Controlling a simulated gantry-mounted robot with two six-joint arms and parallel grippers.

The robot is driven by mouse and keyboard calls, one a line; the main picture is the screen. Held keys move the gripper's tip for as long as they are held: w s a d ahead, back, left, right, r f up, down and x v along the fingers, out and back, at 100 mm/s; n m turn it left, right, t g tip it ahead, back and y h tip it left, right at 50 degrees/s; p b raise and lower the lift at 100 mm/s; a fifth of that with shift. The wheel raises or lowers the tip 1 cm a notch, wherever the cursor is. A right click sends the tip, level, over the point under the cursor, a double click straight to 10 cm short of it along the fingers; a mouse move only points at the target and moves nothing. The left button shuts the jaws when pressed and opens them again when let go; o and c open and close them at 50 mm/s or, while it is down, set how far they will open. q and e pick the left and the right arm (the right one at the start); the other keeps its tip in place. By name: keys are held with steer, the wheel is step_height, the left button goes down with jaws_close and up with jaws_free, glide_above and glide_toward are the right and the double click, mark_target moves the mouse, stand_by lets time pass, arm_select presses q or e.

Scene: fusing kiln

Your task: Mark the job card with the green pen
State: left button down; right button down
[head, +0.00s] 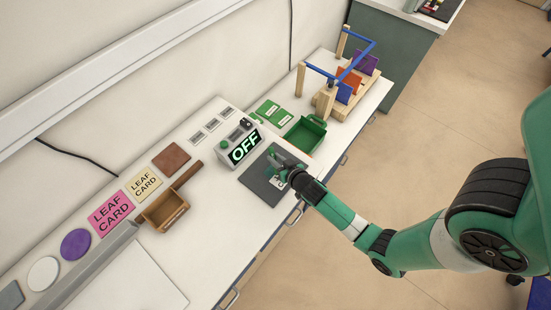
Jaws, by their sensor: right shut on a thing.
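My right gripper (275,165) comes in from the right and is low over a dark grey board (262,185) on the bench. It is shut on a small green thing, which looks like the green pen; the fingers and wrist hide most of it. I cannot tell whether its tip touches the board. I cannot make out a separate job card; the gripper covers part of the board. My left gripper is not in view.
A box with an "OFF" display (244,148) stands just left of the board. A green tray (305,135) and wooden rack (327,99) stand beyond it. A brown wooden scoop (163,212), a pink card (111,213) and a cream card (144,183) lie left.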

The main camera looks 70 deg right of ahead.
steer(key=shift+s+d, duration=0.1)
steer(key=shift+d, duration=0.3)
steer(key=shift+s+d+p, duration=0.1)
steer(key=shift+d+p, duration=0.1)
steer(key=shift+p, duration=0.25)
steer(key=shift+d, duration=0.25)
steer(key=shift+s+p, duration=0.1)
steer(key=shift+p, duration=0.2)
steer(key=shift+s+d+p, duration=0.1)
steer(key=shift+d+p, duration=0.3)
steer(key=shift+d, duration=0.05)
steer(key=shift+d+p, duration=0.2)
steer(key=shift+p, duration=0.15)
steer(key=shift+s+d, duration=0.15)
steer(key=shift+d, duration=0.1)
